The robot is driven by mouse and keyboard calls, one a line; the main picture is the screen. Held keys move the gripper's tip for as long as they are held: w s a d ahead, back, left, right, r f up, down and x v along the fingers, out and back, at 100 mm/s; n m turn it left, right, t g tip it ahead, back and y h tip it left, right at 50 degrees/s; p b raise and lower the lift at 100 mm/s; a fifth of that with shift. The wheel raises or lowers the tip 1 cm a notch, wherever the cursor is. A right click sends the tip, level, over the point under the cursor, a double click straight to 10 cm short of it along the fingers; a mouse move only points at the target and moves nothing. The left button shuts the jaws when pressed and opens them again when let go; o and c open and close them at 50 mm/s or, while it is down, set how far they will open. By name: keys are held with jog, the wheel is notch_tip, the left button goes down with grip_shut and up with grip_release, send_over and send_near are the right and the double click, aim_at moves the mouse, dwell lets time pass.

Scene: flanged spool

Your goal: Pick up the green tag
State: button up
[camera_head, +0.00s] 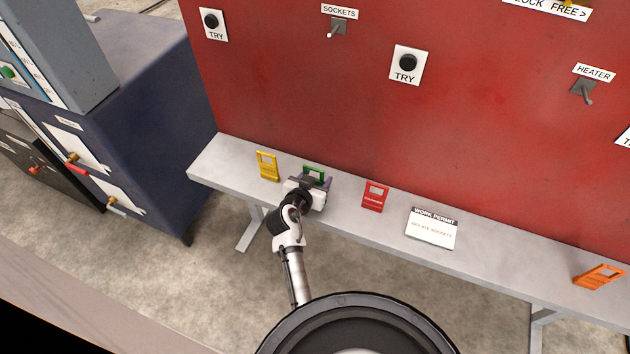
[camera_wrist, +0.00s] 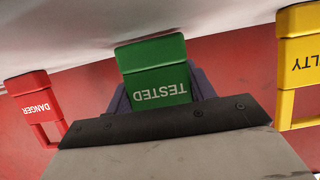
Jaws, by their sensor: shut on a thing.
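The green tag (camera_wrist: 158,80) reads TESTED in the wrist view, upside down there, between the dark fingers of my gripper (camera_wrist: 160,100). In the head view the green tag (camera_head: 314,169) shows its top loop above my gripper (camera_head: 311,181), at the grey shelf (camera_head: 335,203). My gripper is shut on the tag. The tag's lower part is hidden by the gripper in the head view. I cannot tell whether the tag still touches the shelf.
A yellow tag (camera_head: 268,167) stands close on the left and a red tag (camera_head: 374,197) on the right. A work permit card (camera_head: 432,228) and an orange tag (camera_head: 599,277) are farther right. The red panel (camera_head: 300,90) rises behind the shelf.

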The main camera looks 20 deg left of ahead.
notch_tip(320, 180, up, 20)
jog(key=b, duration=0.1)
jog(key=shift+f, duration=0.15)
